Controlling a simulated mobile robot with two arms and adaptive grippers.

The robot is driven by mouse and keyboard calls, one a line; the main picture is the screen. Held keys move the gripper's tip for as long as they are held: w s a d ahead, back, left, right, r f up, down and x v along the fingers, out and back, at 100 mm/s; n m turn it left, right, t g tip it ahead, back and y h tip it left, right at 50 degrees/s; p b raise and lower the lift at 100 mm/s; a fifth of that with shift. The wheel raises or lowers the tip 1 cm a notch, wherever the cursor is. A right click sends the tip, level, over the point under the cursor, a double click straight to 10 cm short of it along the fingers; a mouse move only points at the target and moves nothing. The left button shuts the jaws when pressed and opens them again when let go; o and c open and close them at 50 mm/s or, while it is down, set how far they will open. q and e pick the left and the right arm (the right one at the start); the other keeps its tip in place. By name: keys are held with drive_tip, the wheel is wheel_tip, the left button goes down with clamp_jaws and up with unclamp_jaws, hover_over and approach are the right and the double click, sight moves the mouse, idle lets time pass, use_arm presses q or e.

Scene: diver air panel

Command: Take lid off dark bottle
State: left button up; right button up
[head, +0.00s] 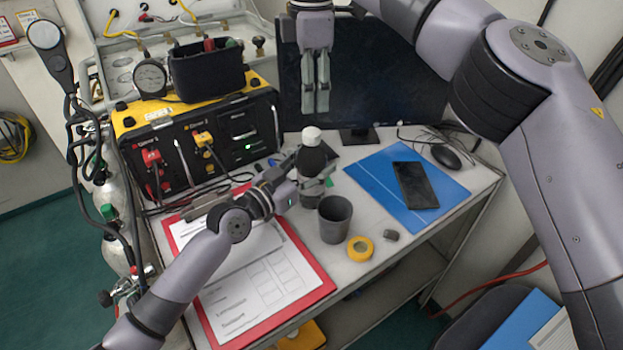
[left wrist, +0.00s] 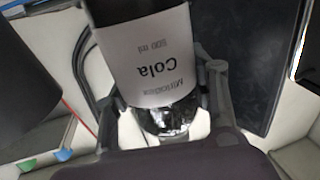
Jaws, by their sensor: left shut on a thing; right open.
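The dark bottle (head: 311,160) stands upright on the table with its white lid (head: 312,136) on top.
A grey cup (head: 334,222) stands just in front of the bottle, near yellow tape (head: 360,248). A red clipboard (head: 312,296) lies at left. A blue folder (head: 365,178) with a phone (head: 415,186) lies at right. The yellow-black air panel (head: 205,140) and monitor (head: 395,85) stand behind.

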sight(311, 132)
use_arm(q)
clamp_jaws()
use_arm(e)
drive_tip(key=m, duration=0.4)
drive_tip(key=shift+f, duration=0.35)
wheel_tip(311, 132, down, 7)
drive_tip(key=shift+f, duration=0.2)
drive_tip(key=shift+c, duration=0.2)
clamp_jaws()
idle(0.4)
